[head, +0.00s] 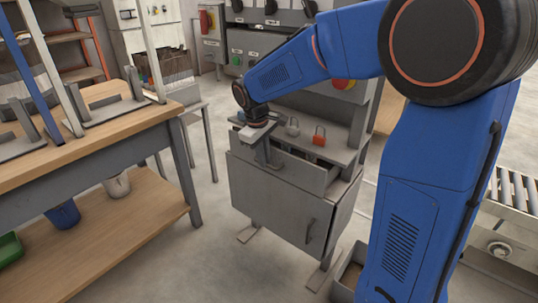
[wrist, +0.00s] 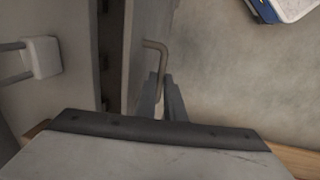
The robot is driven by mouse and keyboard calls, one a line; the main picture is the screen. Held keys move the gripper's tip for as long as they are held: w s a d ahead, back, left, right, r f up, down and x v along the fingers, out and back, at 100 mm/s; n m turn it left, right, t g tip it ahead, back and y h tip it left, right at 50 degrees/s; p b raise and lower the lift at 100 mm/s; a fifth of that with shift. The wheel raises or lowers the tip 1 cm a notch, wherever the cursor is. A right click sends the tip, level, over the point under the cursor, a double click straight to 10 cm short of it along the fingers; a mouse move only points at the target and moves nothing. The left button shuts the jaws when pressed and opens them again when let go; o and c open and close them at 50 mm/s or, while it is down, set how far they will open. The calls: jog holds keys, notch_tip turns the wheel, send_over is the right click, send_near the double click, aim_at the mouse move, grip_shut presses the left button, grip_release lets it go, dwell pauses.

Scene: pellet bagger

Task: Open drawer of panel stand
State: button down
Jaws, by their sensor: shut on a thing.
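The grey panel stand (head: 270,195) stands in the middle of the head view. Its drawer (head: 308,173) is under the top, and its front stands out from the body. In the wrist view a dark gap shows behind the drawer front (wrist: 143,35). A bent metal handle (wrist: 155,47) sticks out from that front. My gripper (wrist: 164,85) is shut on the handle, with a finger on each side of it. In the head view my gripper (head: 268,160) is at the drawer front, and the handle is hidden there.
A grey padlock (head: 292,126) and a red padlock (head: 319,138) are on the stand's top. A wooden workbench (head: 90,140) stands at left, a roller conveyor (head: 515,190) at right. Floor in front is clear.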

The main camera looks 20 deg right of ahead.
jog(key=s+a, duration=0.7)
jog(key=a, duration=0.3)
jog(key=shift+s+a, duration=0.3)
jog(key=c, duration=1.8)
grip_release()
jog(key=shift+c, duration=0.2)
notch_tip(320, 180, up, 17)
jog(key=s+a, duration=0.2)
jog(key=shift+a, duration=0.25)
